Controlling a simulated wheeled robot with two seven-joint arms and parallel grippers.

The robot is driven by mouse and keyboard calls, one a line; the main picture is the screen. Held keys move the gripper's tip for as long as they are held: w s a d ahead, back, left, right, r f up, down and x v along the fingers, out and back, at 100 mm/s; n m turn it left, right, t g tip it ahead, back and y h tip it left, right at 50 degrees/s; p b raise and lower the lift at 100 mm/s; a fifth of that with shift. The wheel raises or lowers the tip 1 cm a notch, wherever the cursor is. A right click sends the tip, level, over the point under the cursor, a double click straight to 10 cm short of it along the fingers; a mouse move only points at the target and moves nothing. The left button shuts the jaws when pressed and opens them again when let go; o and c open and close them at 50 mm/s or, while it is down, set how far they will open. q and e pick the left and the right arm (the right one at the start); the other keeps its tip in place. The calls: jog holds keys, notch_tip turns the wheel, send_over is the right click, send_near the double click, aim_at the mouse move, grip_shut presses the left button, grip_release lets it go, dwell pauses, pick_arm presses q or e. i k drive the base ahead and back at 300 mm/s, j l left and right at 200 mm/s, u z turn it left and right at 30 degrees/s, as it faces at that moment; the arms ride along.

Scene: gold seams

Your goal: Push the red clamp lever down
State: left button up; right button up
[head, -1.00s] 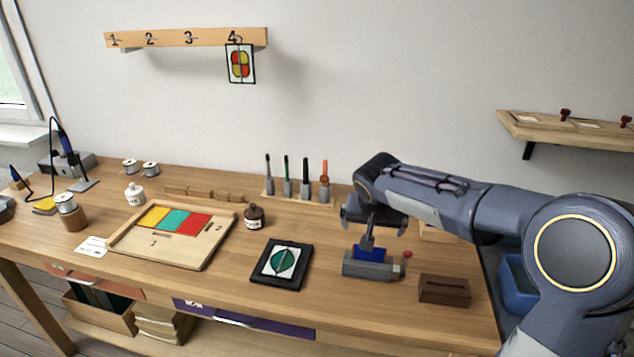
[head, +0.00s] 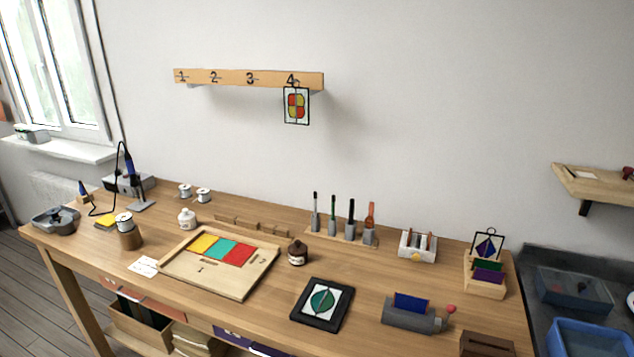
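The red clamp lever (head: 451,309) is a small red knob at the right end of a grey clamp (head: 408,318) on the right part of the workbench. The knob sits up at the clamp's end, slightly above its body. A blue piece (head: 411,302) stands upright in the top of the clamp. Neither of my grippers shows in the head view.
A black tray with a green leaf panel (head: 322,303) lies left of the clamp. A dark brown block (head: 486,345) stands to its right, near the front edge. A wooden rack (head: 485,285) and a white holder (head: 417,246) stand behind. The bench right around the clamp is open.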

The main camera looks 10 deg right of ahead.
aim_at(450, 308)
jog(key=z, duration=1.3)
jog(key=i+l+u, duration=0.2)
jog(key=i+u, duration=0.2)
jog(key=i+l+u, duration=0.25)
jog(key=u, duration=0.15)
